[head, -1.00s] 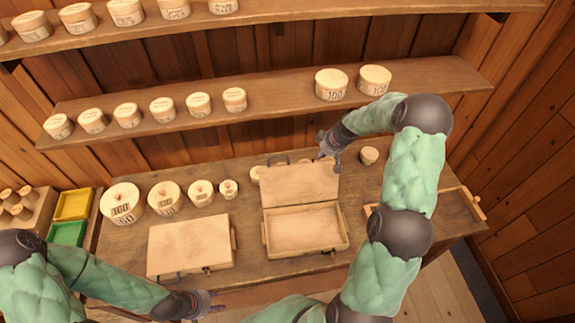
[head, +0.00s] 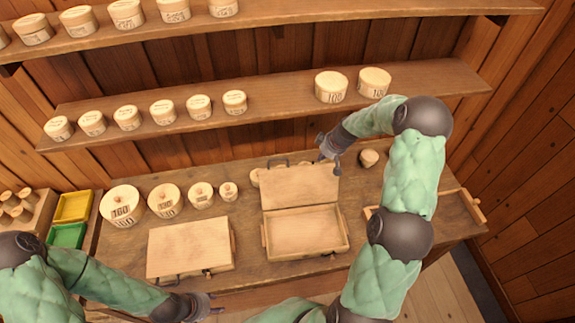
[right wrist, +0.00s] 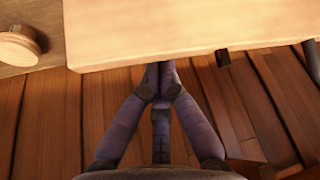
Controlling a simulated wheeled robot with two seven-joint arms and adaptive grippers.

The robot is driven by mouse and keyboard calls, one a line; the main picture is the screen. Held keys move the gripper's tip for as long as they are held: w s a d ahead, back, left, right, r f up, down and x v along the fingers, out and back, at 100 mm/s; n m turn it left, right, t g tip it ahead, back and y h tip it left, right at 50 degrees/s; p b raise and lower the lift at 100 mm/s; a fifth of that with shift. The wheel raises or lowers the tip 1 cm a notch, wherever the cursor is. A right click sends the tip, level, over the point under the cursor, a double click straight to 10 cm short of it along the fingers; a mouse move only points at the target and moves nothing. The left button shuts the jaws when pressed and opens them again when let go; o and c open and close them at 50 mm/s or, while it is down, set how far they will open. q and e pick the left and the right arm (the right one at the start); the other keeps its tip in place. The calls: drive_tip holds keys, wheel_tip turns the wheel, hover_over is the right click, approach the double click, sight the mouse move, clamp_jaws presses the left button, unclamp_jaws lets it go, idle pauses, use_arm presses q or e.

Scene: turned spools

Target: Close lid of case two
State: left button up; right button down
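An open wooden case (head: 303,247) stands in the middle of the bench, its tray empty. Its lid (head: 300,186) stands raised at the back, with a dark handle on its far edge. A second, closed wooden case (head: 189,247) lies to its left. My right gripper (head: 337,168) is at the lid's upper right corner, on its far side. In the right wrist view, its fingers (right wrist: 160,68) converge to a shut tip at the edge of a pale board, the lid (right wrist: 190,30); contact is unclear. My left gripper (head: 214,304) hangs by the bench's front edge; its finger opening is unclear.
Several lidded round boxes (head: 165,200) stand on the bench at the back left. A small spool (head: 369,158) is right of my right gripper. A wooden tray (head: 462,208) lies at the right, partly behind my right arm. Shelves (head: 270,112) with round boxes hang above.

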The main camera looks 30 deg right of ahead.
sight(322, 183)
drive_tip(key=shift+f, duration=0.1)
idle(0.3)
drive_tip(key=shift+s+f+b, duration=0.1)
drive_tip(key=shift+f+b, duration=1.6)
drive_tip(key=shift+b, duration=0.2)
drive_tip(key=shift+s+a, duration=0.1)
drive_tip(key=shift+s+a+r+b, duration=0.1)
drive_tip(key=shift+s+a+b, duration=0.4)
drive_tip(key=shift+s, duration=0.7)
drive_tip(key=shift+s+a+f+b, duration=0.1)
drive_tip(key=shift+s+a+b, duration=0.25)
drive_tip(key=shift+s+b, duration=0.6)
drive_tip(key=shift+s+a+r+b, duration=0.1)
drive_tip(key=shift+s+a+b, duration=0.25)
drive_tip(key=shift+s, duration=1.1)
drive_tip(key=shift+a, duration=0.1)
drive_tip(key=shift+r, duration=0.1)
wheel_tip(322, 183, up, 8)
drive_tip(key=p, duration=0.4)
drive_tip(key=shift+p, duration=0.4)
